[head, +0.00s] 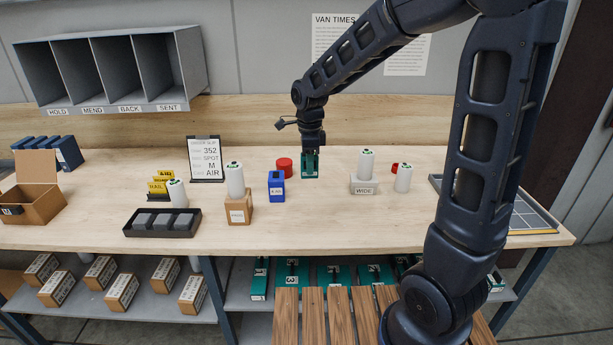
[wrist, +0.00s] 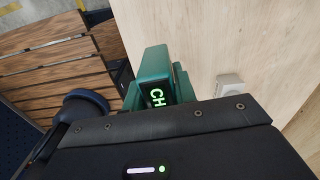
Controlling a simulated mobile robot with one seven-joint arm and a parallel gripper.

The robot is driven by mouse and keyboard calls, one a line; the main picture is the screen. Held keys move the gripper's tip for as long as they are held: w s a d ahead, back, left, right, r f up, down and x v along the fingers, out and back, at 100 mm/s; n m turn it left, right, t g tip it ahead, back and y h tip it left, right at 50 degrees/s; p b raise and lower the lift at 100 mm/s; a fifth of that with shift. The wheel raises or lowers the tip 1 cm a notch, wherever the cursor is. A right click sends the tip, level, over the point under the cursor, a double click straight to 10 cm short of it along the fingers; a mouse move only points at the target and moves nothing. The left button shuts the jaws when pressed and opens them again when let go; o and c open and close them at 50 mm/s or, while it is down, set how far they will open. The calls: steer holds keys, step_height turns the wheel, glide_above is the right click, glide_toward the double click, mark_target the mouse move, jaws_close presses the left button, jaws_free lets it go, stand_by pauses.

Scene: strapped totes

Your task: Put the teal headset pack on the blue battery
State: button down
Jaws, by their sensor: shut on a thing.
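My gripper (head: 311,152) is shut on a teal headset pack (head: 310,168), held upright over the back middle of the bench. I cannot tell whether its base touches the wood. In the wrist view the pack (wrist: 153,66) shows a dark panel with glowing green letters "CH", its lower part hidden by my gripper. The blue battery (head: 276,187) stands upright on the bench, in front and to the left of the pack and apart from it. It has a white label on its front.
A red round object (head: 284,164) sits just left of the pack. A white cylinder on a cardboard block (head: 239,209) stands left of the battery. A grey "WIDE" block (head: 363,186) with another cylinder is to the right. A black tray (head: 162,231) lies front left. The front middle is clear.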

steer(key=w+a+r, duration=1)
steer(key=w+a, duration=0.1)
steer(key=w, duration=0.4)
glide_above(276, 175)
steer(key=shift+m, duration=0.3)
step_height(276, 175, down, 19)
steer(key=shift+f, duration=0.1)
steer(key=c, duration=1.1)
jaws_free()
step_height(276, 175, up, 12)
steer(key=shift+r, duration=0.15)
